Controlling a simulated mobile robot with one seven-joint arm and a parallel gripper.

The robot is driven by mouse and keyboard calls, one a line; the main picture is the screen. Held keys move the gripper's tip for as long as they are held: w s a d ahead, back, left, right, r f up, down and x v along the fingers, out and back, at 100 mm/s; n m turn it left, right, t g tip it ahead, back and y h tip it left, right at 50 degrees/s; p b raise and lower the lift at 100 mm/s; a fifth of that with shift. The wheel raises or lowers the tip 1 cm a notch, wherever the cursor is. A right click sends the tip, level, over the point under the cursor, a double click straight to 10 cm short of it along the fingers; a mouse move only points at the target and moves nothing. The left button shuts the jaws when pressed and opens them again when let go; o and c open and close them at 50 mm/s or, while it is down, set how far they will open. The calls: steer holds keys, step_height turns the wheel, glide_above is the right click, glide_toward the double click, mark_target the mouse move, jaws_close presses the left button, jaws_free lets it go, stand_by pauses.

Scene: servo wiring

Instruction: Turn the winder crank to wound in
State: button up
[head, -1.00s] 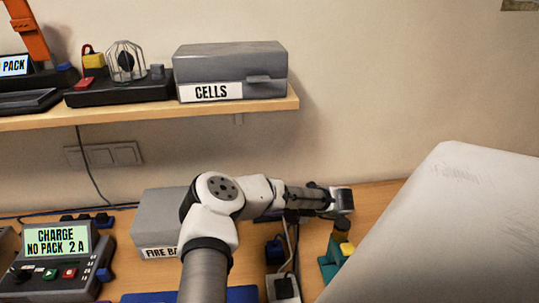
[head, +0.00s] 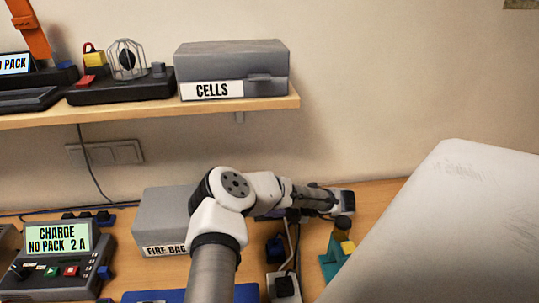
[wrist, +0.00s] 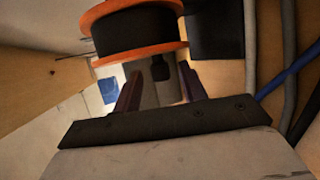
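The winder shows in the head view as a teal stand (head: 332,262) with a yellow part (head: 348,247), right of centre on the bench. In the wrist view an orange-flanged spool (wrist: 138,58) wound with black is close in front of my gripper. A small dark peg (wrist: 160,68), perhaps the crank's handle, shows just below the spool. My gripper (wrist: 158,82) has its two fingers apart, one to each side of the peg. I cannot tell whether they touch it. In the head view my wrist is above the teal stand and the fingertips are hidden.
A large pale surface (head: 450,220) fills the right side near the stand. A fire bag box (head: 165,215), a white socket block (head: 284,288) with cables and a charger (head: 58,262) stand to the left. The shelf (head: 150,113) overhangs the bench's back left.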

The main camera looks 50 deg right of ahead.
steer(key=b+v, duration=0.2)
steer(key=v, duration=1.1)
steer(key=shift+s+d+b, duration=0.15)
steer(key=shift+s+b, duration=0.15)
steer(key=shift+b, duration=0.05)
steer(key=shift+s, duration=0.1)
